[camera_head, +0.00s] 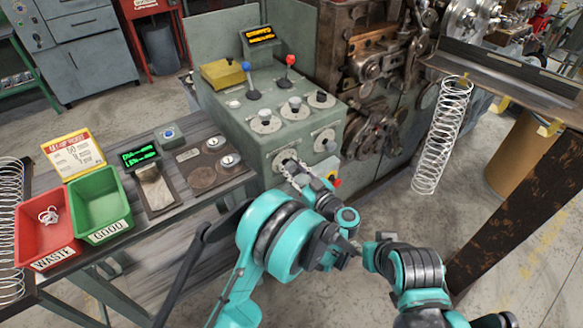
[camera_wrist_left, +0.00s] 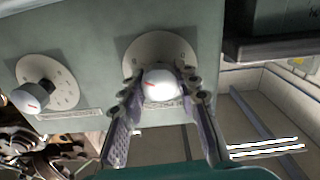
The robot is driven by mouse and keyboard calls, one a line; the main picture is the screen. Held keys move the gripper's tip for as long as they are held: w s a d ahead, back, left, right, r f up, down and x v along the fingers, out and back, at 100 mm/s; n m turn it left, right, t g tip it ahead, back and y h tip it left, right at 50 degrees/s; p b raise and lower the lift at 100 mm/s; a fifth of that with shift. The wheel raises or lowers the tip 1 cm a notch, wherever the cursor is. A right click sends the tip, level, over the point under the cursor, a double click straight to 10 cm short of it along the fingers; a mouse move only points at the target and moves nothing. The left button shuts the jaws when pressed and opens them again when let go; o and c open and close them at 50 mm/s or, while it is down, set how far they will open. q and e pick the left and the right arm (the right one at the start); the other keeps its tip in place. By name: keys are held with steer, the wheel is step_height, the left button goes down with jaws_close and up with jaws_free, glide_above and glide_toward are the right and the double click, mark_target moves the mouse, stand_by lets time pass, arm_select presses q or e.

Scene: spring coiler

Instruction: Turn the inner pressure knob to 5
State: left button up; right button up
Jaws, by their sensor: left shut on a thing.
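The green-grey control box (camera_head: 277,140) has two dials with knobs on its front face. My left gripper (camera_head: 292,168) is at the left one of these in the head view and partly covers it. In the left wrist view, the gripper (camera_wrist_left: 162,92) has its two fingers on either side of a white-capped knob (camera_wrist_left: 160,85), shut on it. The cap has a red mark. The pale dial (camera_wrist_left: 155,50) behind it is partly hidden, and its numbers are too small to read. The second front knob (camera_head: 325,142) is free. My right arm's end (camera_head: 373,252) is low, away from the box; its fingers are unclear.
The box top carries several dials, a blue-topped lever (camera_head: 250,80), a red-topped lever (camera_head: 290,72) and a display (camera_head: 259,35). A red button (camera_head: 335,181) sits close beside my left gripper. A spring (camera_head: 442,135) hangs at right. Red and green bins (camera_head: 102,205) stand left.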

arm_select(q)
steer(key=shift+n, duration=0.4)
steer(key=n, duration=0.3)
steer(key=shift+n, duration=0.4)
steer(key=n, duration=0.4)
steer(key=shift+a+n, duration=0.1)
steer(key=shift+n, duration=0.2)
steer(key=n, duration=0.4)
steer(key=shift+n, duration=2.2)
steer(key=o, duration=1.2)
